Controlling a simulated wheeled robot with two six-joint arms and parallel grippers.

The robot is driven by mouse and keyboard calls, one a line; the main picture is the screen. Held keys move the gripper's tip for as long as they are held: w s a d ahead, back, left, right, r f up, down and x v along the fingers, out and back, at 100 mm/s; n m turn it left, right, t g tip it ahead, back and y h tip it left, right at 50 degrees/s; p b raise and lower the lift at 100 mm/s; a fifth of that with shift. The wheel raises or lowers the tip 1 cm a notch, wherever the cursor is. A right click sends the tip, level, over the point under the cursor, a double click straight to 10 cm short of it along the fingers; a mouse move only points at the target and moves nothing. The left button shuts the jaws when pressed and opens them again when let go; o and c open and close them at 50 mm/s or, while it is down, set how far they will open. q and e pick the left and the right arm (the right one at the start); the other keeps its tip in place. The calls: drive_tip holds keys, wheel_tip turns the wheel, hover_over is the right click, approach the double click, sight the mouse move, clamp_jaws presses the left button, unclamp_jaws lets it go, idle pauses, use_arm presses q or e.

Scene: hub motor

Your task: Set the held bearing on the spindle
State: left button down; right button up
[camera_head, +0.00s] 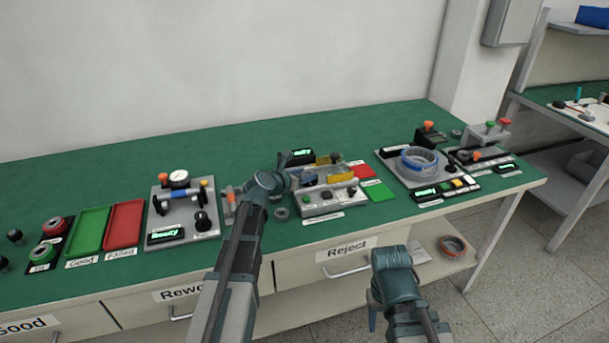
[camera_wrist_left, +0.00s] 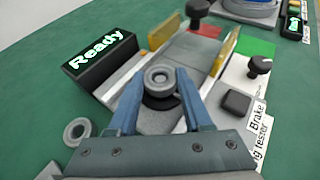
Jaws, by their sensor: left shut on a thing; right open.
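My left gripper (camera_head: 302,181) reaches over the near-left part of the grey tester fixture (camera_head: 320,205). In the left wrist view, its two blue fingers (camera_wrist_left: 158,92) are shut on a small grey ring-shaped bearing (camera_wrist_left: 160,77). A dark round part (camera_wrist_left: 160,101) shows just below the bearing; I cannot tell whether the two touch. I cannot make out the spindle clearly; the bearing and fingers cover that area. My right gripper (camera_head: 374,318) is open and empty, in front of the bench and away from the fixture.
Another grey ring (camera_wrist_left: 77,131) lies on the green bench left of the fixture. A black "Ready" display (camera_wrist_left: 100,55) and yellow upright plates (camera_wrist_left: 226,52) stand close around the fingers. Red (camera_head: 362,170) and green (camera_head: 378,191) pads lie to the right.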

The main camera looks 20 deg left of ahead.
idle(0.4)
use_arm(q)
unclamp_jaws()
idle(0.4)
drive_tip(key=shift+r+p, duration=3.5)
drive_tip(key=shift+f, duration=0.1)
